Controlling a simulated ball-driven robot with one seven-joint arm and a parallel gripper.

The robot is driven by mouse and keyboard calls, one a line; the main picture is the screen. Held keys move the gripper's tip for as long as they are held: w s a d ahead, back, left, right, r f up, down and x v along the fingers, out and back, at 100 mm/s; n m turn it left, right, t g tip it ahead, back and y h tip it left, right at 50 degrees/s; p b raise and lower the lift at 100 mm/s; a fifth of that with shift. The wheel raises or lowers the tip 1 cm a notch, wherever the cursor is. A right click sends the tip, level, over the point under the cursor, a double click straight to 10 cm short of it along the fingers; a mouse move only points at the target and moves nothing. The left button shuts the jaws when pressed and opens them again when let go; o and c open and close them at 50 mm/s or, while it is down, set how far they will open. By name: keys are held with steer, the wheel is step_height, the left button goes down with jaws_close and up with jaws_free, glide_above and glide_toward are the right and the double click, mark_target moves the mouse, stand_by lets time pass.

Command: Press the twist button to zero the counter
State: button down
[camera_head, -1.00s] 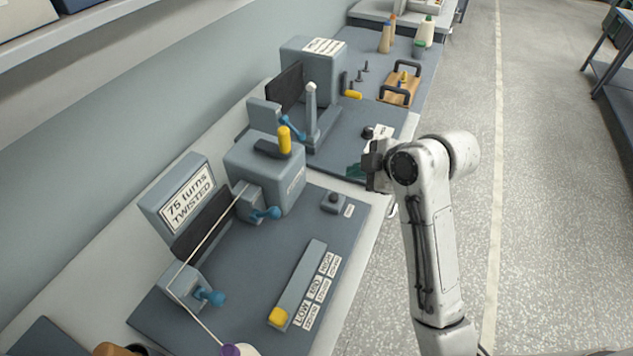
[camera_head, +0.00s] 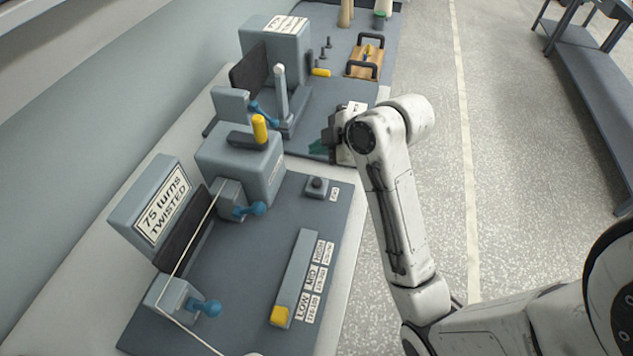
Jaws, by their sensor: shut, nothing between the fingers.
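The twist button is a dark round knob on a small grey box (camera_head: 317,187), beside a small white label. It sits on the grey machine plate, at the plate's far right corner. The counter sign (camera_head: 162,207) stands at the left and reads "75 turns TWISTED". My gripper (camera_head: 328,142) is shut and empty. In the picture it lies above and slightly right of the button box, apart from it.
A grey block with a yellow handle (camera_head: 260,128) stands left of the button. A slider with a yellow knob (camera_head: 280,315) lies nearer, beside LOW, MID and HIGH labels. A second machine (camera_head: 275,45) stands behind.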

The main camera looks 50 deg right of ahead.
steer(key=b, duration=0.6)
glide_above(320, 184)
step_height(320, 184, down, 7)
steer(key=shift+r, duration=0.15)
steer(key=shift+f, duration=0.4)
steer(key=shift+f, duration=0.1)
stand_by(1.1)
steer(key=shift+f, duration=0.3)
steer(key=shift+f+b, duration=0.3)
steer(key=shift+f, duration=0.2)
stand_by(0.7)
steer(key=shift+r, duration=0.1)
stand_by(0.3)
steer(key=shift+r+p, duration=0.85)
steer(key=shift+p, duration=0.1)
steer(key=shift+r, duration=0.1)
